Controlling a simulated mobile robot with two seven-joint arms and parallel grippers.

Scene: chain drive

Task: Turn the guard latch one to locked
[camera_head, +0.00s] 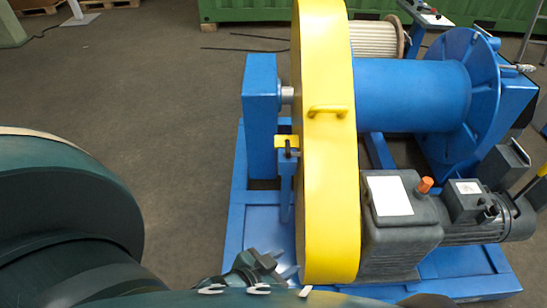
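The yellow chain guard (328,200) stands upright in the middle of the head view, with a yellow handle (328,109) on its rim. At its left edge, a small yellow tab with a dark pin, which looks like a guard latch (287,142), sits above a thin blue post (286,187). I cannot read whether it is locked. My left gripper (279,264) is low in the view, below the latch and close to the guard's lower left edge, apart from the latch. Its fingers are small and partly hidden by my arm, so their opening is unclear. My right gripper is not identifiable.
The blue base frame (236,215) carries a blue drum (415,95), a grey motor (480,205) and a gearbox with an orange cap (425,185). A blue bearing post (262,115) stands left of the guard. The floor (150,110) at left is mostly clear; a green container (250,10) is behind.

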